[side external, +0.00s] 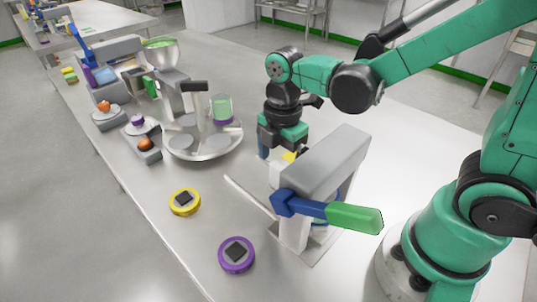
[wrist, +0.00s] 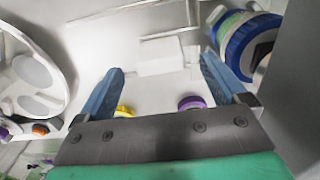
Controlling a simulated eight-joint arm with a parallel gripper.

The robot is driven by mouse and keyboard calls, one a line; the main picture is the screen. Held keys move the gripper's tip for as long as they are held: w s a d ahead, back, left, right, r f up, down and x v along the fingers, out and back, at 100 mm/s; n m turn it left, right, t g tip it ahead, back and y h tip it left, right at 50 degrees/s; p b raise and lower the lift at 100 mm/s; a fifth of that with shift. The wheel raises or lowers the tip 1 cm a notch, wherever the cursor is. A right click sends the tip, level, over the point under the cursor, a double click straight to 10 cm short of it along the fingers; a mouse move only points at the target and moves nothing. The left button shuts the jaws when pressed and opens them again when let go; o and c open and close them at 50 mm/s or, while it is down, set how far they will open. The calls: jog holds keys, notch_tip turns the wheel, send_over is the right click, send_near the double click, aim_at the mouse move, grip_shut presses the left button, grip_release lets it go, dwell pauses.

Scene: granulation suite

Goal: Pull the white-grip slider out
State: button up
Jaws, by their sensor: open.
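The slider's white grip (side external: 279,174) is a pale block beside the grey press-like machine (side external: 325,160), partly hidden by it in the side view. In the wrist view, the white grip (wrist: 162,57) lies just ahead of and between my blue fingertips. My gripper (side external: 275,157) points down close to the grip. Its fingers are spread apart in the wrist view (wrist: 161,72), with nothing seen clamped between them. I cannot tell whether a finger touches the grip. A blue lever with a green handle (side external: 353,217) sticks out from the machine.
A yellow ring (side external: 184,202) and a purple ring (side external: 236,255) lie on the table in front of the machine. A thin pale bar (side external: 250,197) lies near its base. A round tray (side external: 203,152) with a green-filled cup (side external: 222,108) stands to the left.

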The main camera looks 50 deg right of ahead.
jog(key=shift+f, duration=2.1)
grip_shut()
